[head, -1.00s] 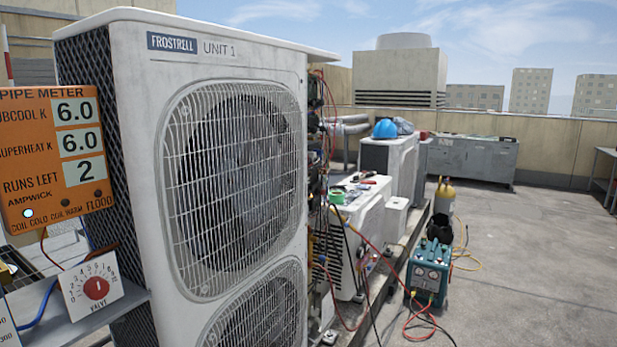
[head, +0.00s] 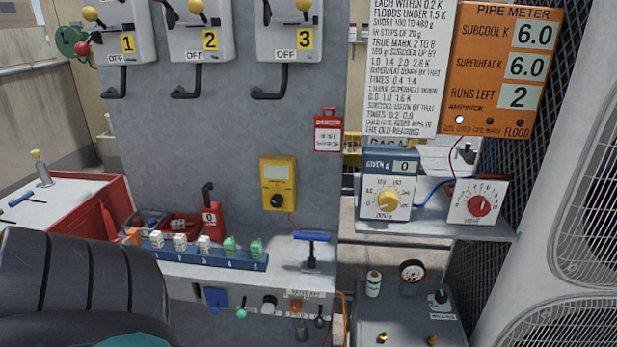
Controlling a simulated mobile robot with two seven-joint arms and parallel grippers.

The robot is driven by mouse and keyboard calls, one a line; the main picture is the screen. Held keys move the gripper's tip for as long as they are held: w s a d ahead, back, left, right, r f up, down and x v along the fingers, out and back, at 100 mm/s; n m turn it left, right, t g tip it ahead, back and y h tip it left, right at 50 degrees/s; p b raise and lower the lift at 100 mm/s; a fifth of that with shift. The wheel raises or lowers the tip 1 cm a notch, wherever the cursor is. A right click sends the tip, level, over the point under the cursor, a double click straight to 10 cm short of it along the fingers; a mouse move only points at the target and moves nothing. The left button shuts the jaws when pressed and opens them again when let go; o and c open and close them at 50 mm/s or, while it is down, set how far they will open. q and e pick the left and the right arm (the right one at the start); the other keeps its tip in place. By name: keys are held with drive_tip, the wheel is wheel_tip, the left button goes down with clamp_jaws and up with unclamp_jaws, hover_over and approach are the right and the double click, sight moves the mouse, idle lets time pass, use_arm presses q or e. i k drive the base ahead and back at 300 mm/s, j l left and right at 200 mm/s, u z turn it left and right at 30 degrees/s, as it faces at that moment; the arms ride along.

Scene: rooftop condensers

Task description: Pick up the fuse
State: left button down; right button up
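A blue rack (head: 213,259) lies along the front of a grey shelf below the switch panel. Several small upright pieces stand in a row in it and look like fuses: white ones such as this white fuse (head: 204,243) on the left, and green ones such as this green fuse (head: 229,246) on the right. I cannot tell which one the task means. A dark ribbed arm link of mine fills the lower left. Neither gripper's fingers show.
Three switch boxes marked OFF hang above, including box 2 (head: 205,32). A yellow meter (head: 278,184) is on the panel. A blue-handled tool (head: 311,250) stands right of the rack. A red bin (head: 97,215) is left. A dial box (head: 387,190) sits right.

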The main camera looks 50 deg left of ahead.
sight(157, 240)
drive_tip(key=u, duration=2.5)
